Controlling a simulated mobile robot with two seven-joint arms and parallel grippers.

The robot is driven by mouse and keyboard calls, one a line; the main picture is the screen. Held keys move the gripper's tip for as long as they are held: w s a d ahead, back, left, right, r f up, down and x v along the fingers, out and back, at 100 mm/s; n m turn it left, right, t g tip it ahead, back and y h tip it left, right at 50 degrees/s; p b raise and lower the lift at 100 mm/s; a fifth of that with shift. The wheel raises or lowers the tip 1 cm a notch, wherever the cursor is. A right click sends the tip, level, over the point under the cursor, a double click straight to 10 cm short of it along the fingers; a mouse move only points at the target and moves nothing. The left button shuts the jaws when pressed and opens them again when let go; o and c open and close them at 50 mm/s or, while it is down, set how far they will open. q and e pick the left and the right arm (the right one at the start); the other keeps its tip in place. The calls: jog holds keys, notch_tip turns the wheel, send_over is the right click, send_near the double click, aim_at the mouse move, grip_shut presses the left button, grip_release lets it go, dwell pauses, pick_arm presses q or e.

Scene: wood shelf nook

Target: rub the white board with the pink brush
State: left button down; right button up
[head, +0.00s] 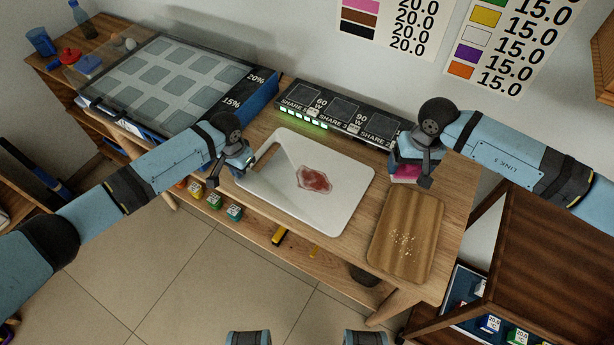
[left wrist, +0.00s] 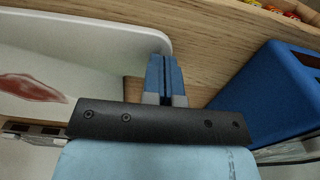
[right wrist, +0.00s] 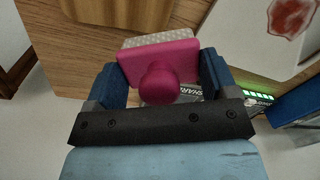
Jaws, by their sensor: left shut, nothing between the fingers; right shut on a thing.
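The white board (head: 335,207) lies flat on the wooden table with a red stain (head: 314,179) near its middle. Part of the board (left wrist: 90,38) and the stain (left wrist: 30,88) show in the left wrist view. The pink brush (right wrist: 160,65) is between the fingers of my right gripper (right wrist: 165,85), which is shut on it; its pale bristle pad faces away from the gripper. In the head view the brush (head: 405,172) is partly hidden, right of the board and behind the wooden board. My left gripper (left wrist: 166,75) is shut and empty at the white board's left edge.
A wooden cutting board (head: 408,240) with pale crumbs lies right of the white board. A dark box (head: 345,110) with green lights stands behind it. A large blue-edged case (head: 180,85) with grey squares fills the table's left side.

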pick_arm(q)
jog(key=shift+f, duration=0.3)
pick_arm(e)
jog(key=shift+f, duration=0.1)
pick_arm(q)
jog(key=shift+r, duration=0.15)
notch_tip(320, 180, up, 6)
jog(key=p, duration=0.6)
pick_arm(e)
notch_tip(320, 180, up, 6)
jog(key=shift+r, duration=0.25)
jog(key=shift+f, duration=0.1)
